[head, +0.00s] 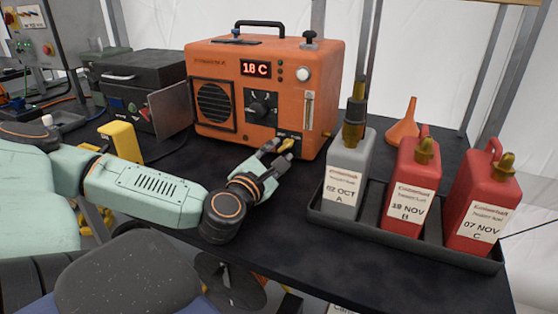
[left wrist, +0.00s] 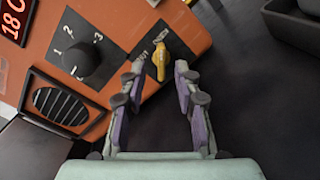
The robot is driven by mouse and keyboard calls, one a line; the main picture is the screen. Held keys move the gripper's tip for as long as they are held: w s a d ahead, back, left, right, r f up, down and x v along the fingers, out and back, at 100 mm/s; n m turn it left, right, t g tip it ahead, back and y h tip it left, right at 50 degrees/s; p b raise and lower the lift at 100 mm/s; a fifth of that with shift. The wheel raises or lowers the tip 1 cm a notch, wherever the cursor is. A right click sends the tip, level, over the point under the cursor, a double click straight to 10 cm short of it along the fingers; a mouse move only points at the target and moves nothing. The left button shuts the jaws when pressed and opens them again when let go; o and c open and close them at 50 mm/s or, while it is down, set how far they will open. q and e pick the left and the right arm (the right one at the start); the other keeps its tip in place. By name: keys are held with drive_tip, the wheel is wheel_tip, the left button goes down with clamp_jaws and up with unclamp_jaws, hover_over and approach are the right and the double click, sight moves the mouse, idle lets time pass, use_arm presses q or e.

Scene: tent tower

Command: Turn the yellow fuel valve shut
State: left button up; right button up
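The yellow fuel valve (head: 286,146) sits low on the front of the orange heater (head: 325,75), near its right corner. In the left wrist view the valve (left wrist: 159,62) is a small yellow lever on a dark labelled plate. My left gripper (head: 274,152) is at the valve. In the left wrist view its two fingers (left wrist: 158,80) are spread, one on each side of the valve, with a gap visible around it. Whether a fingertip touches the valve I cannot tell. My right gripper is not in view.
A black tray (head: 405,235) holds a grey can (head: 347,175) and two red cans (head: 410,185) to the right. An orange funnel (head: 404,125) stands behind. A black dial (head: 261,107) is left of the valve.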

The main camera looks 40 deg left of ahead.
use_arm(q)
drive_tip(key=shift+w+b, duration=0.4)
drive_tip(key=shift+w, duration=0.45)
drive_tip(key=shift+s+a+r, duration=0.1)
drive_tip(key=shift+s+a, duration=0.05)
drive_tip(key=shift+s, duration=0.1)
drive_tip(key=shift+w, duration=0.2)
drive_tip(key=c, duration=0.3)
drive_tip(key=shift+s, duration=0.1)
clamp_jaws()
